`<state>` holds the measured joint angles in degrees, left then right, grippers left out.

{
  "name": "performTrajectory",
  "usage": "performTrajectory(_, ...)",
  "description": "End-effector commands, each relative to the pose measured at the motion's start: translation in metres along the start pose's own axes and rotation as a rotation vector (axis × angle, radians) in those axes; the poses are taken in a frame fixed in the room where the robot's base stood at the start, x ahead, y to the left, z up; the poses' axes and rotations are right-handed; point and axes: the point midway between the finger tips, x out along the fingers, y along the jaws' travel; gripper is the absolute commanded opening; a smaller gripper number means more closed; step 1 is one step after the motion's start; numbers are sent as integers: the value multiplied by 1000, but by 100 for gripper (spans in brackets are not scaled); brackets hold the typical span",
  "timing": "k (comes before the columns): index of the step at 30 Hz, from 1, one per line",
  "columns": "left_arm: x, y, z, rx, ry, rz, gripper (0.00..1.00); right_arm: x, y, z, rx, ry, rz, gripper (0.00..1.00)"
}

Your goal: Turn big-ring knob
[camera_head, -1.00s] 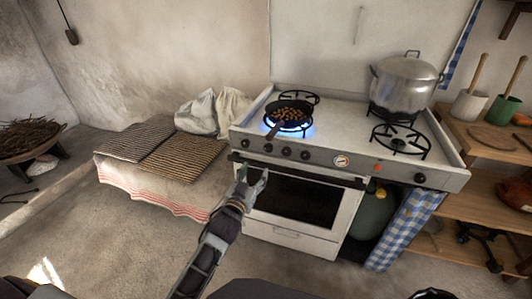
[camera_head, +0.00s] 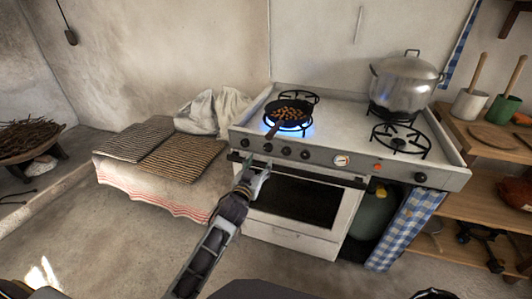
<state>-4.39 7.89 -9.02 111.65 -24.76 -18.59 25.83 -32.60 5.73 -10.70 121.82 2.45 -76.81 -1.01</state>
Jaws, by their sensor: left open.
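The white stove (camera_head: 345,115) has a grey front panel with a row of dark knobs. On its left half are knobs at the far left (camera_head: 245,142), then a second (camera_head: 268,147), a third (camera_head: 286,151) and a fourth (camera_head: 305,154); another knob (camera_head: 420,177) is at the far right. I cannot tell which is the big-ring knob. A blue flame (camera_head: 307,128) burns under a black pan (camera_head: 289,109). My left gripper (camera_head: 256,171) is open and empty, in front of and below the left knobs, near the oven door's top edge. My right gripper is not in view.
A large pot (camera_head: 405,85) stands on the back right burner. The pan's handle (camera_head: 272,131) points toward the panel's left end. The oven handle bar (camera_head: 300,172) runs below the knobs.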

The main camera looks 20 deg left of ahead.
Motion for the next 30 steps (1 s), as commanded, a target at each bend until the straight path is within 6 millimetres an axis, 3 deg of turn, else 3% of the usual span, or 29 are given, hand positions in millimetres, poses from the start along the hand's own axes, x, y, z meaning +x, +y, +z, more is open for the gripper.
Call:
performTrajectory(9, 24, 0, 0, 1, 0, 1, 56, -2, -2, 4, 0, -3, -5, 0)
performTrajectory(30, 75, 0, 0, 1, 1, 1, 56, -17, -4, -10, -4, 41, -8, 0)
